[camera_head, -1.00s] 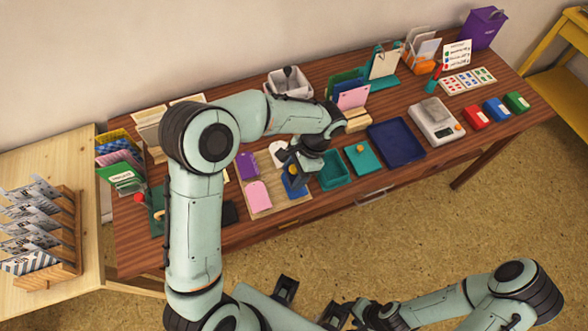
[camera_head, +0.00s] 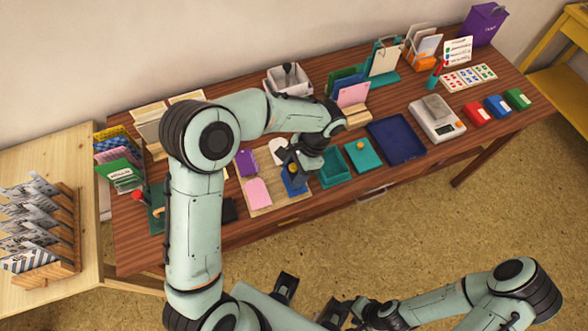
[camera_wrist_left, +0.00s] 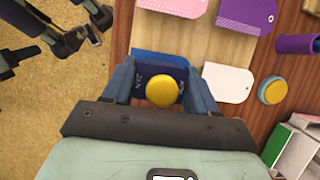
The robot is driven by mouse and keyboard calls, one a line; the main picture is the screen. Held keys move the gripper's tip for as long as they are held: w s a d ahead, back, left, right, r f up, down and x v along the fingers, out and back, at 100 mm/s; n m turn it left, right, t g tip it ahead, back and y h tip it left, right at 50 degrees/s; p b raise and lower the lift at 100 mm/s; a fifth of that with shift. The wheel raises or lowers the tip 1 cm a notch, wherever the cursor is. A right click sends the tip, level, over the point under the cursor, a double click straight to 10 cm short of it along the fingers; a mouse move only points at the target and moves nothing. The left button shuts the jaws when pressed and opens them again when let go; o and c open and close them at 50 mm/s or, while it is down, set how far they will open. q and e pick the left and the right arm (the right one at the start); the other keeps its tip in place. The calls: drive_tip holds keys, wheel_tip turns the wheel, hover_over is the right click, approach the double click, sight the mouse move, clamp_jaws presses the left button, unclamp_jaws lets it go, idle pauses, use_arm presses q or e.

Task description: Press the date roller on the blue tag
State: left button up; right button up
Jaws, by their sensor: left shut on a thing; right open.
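My left gripper (camera_wrist_left: 160,92) is shut on the date roller (camera_wrist_left: 161,91), a dark blue body with pale lettering and a round yellow knob. The blue tag (camera_wrist_left: 150,54) shows as a strip just beyond the roller; the rest is hidden under it. I cannot tell whether they touch. In the head view the left gripper (camera_head: 292,172) is over the right part of the wooden board (camera_head: 270,206), with blue (camera_head: 293,187) showing below it. My right gripper (camera_head: 346,314) is open and empty at the bottom, away from the table.
Pink (camera_head: 258,192), purple (camera_head: 246,162) and white (camera_head: 277,150) tags lie around the board. To the right are a teal tray (camera_head: 334,168), a teal pad (camera_head: 363,156) and a navy tray (camera_head: 396,140). Red, blue and green inkpads (camera_head: 498,106) stand farther right.

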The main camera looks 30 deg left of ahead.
use_arm(q)
drive_tip(key=shift+f, duration=0.5)
use_arm(e)
drive_tip(key=shift+s+f, duration=0.1)
drive_tip(key=shift+f, duration=0.2)
use_arm(q)
drive_tip(key=shift+s+f, duration=0.1)
use_arm(e)
drive_tip(key=shift+r, duration=0.1)
idle(0.8)
use_arm(q)
drive_tip(key=shift+r+p, duration=0.9)
drive_tip(key=shift+r, duration=0.65)
drive_tip(key=shift+r+p, duration=1.25)
drive_tip(key=shift+r, duration=0.85)
use_arm(e)
drive_tip(key=w+r, duration=0.3)
drive_tip(key=r, duration=0.2)
drive_tip(key=shift+r, duration=0.2)
